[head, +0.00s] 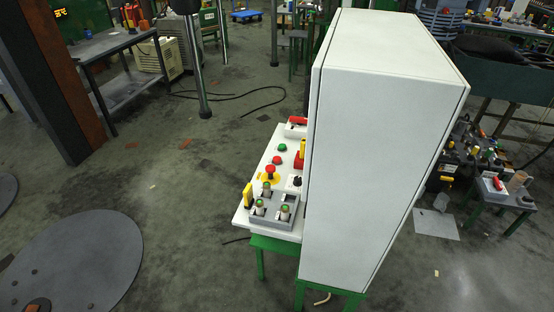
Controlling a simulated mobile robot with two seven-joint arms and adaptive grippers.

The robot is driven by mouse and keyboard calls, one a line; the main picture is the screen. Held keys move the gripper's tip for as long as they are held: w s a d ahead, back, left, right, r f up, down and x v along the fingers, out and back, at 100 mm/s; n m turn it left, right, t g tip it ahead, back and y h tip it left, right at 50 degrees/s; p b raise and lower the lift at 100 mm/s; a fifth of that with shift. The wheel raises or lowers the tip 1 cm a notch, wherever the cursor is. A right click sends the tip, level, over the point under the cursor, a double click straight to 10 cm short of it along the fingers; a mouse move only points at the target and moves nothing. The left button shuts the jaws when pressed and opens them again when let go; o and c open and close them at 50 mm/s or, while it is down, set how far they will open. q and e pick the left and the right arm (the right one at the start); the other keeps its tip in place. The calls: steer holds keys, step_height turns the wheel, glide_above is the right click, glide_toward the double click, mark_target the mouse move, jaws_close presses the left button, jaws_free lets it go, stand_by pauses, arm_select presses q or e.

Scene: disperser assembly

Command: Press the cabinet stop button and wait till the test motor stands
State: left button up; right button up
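A large pale grey cabinet (385,120) stands at the centre right, with a white control panel (243,218) along its left side. On the panel are a green button (282,147), a small red button (277,160) below it, and a larger red mushroom button (270,170) on a yellow base. I cannot tell from the picture whether any button is pressed. I cannot make out the test motor for certain, nor whether anything turns. Neither of my grippers is in view.
A grey tray (272,222) with several green-topped pieces sits at the panel's near end. Green legs (262,262) carry the panel. A rusty pillar (60,75) and dark table (105,45) stand left.

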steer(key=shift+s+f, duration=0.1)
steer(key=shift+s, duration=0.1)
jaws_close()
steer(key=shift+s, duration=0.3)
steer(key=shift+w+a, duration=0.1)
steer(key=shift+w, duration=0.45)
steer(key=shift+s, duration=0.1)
